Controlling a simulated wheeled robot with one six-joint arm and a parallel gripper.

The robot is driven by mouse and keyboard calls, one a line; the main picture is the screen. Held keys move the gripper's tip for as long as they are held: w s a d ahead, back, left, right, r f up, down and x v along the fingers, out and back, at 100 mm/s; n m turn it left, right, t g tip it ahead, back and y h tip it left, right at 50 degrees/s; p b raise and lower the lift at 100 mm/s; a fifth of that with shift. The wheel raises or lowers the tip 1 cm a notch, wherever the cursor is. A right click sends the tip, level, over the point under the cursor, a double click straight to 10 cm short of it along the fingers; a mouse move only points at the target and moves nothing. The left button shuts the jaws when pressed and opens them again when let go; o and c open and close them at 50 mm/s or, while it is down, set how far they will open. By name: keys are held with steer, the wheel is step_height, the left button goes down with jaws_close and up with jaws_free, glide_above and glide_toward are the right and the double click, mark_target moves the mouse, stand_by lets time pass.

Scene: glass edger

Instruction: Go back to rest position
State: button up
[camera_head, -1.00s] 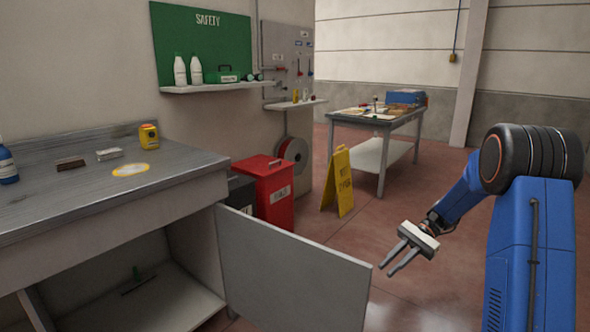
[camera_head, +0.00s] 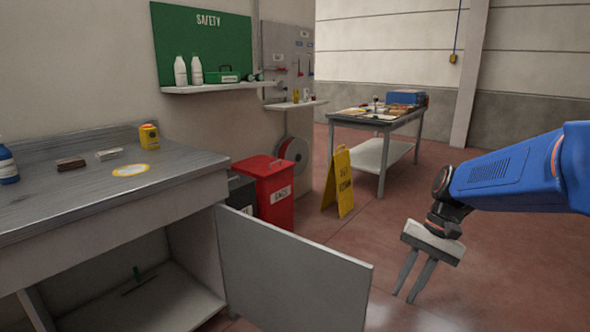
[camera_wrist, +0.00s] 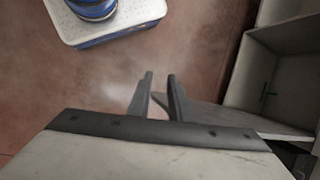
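My gripper (camera_head: 415,275) hangs in free air at the right of the head view, its two grey fingers pointing down over the red floor. The fingers are apart with nothing between them. In the wrist view my gripper (camera_wrist: 160,84) also shows open and empty. It is to the right of the open cabinet door (camera_head: 295,270) and apart from it in the head view. My blue arm reaches in from the right edge.
The workbench (camera_head: 60,215) at left holds a yellow device (camera_head: 149,136), a blue bottle (camera_head: 7,165) and small blocks. A red bin (camera_head: 268,190) and yellow floor sign (camera_head: 341,182) stand beyond the door. A table (camera_head: 382,122) stands farther back. Floor between is clear.

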steer(key=s+d+n+t+h, duration=0.1)
steer(key=s+n+t+h, duration=0.1)
steer(key=s, duration=0.5)
steer(key=s+d+n+t+h, duration=0.2)
steer(key=s+t, duration=0.3)
steer(key=s, duration=0.3)
steer(key=shift+r+n, duration=0.35)
steer(key=shift+n, duration=0.35)
